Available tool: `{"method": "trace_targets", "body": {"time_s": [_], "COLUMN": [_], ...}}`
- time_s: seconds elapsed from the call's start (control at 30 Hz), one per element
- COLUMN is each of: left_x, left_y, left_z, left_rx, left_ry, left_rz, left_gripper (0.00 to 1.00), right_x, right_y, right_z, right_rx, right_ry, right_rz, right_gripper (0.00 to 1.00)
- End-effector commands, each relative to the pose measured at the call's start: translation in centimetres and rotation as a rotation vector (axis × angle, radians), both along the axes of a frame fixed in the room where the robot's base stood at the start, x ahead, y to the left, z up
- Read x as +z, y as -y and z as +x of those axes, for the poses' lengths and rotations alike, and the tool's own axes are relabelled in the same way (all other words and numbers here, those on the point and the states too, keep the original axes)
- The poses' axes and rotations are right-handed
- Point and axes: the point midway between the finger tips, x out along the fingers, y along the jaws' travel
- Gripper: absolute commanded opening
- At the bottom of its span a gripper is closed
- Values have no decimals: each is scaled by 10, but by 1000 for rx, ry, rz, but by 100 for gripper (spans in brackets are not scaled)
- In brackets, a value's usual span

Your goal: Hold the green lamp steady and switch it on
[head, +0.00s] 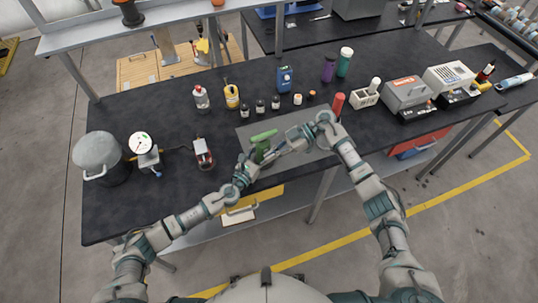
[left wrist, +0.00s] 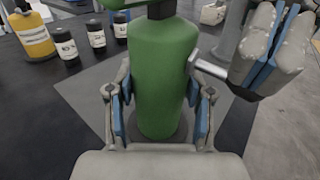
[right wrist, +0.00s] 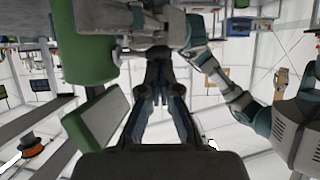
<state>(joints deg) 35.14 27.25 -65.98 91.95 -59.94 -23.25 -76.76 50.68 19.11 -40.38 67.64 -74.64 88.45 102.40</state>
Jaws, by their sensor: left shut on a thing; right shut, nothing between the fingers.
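The green lamp (head: 262,153) stands upright on the grey mat at the table's front. Its green body (left wrist: 163,75) fills the middle of the left wrist view, on a dark round base. My left gripper (head: 252,166) is shut around the body, with a blue-padded finger on each side (left wrist: 160,122). A short metal stub (left wrist: 212,70) sticks out from the body's right side. My right gripper (head: 280,148) is shut and empty, its fingertips (left wrist: 262,70) beside the stub's end; I cannot tell whether they touch. The lamp's green parts (right wrist: 108,118) also show in the right wrist view.
The grey mat (head: 303,150) lies on the black table (head: 140,205). Several small dark jars (head: 260,107), a yellow bottle (head: 232,96) and a blue container (head: 284,79) stand behind the lamp.

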Motion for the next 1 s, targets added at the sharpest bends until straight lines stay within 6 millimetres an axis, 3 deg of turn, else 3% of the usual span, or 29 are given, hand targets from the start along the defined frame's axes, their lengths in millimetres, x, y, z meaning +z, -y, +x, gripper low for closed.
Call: {"method": "trace_targets", "body": {"time_s": [0.53,1.0], "left_x": [-1,0], "left_y": [-1,-1], "left_z": [0,0], "left_rx": [2,2], "left_ry": [-1,-1], "left_rz": [0,-1], "left_gripper": [0,0], "right_x": [-3,-4], "right_y": [16,8], "right_z": [11,11], "right_rx": [-7,-5], "right_ry": [-1,-2], "right_rz": [-7,-6], "right_gripper": [0,0]}}
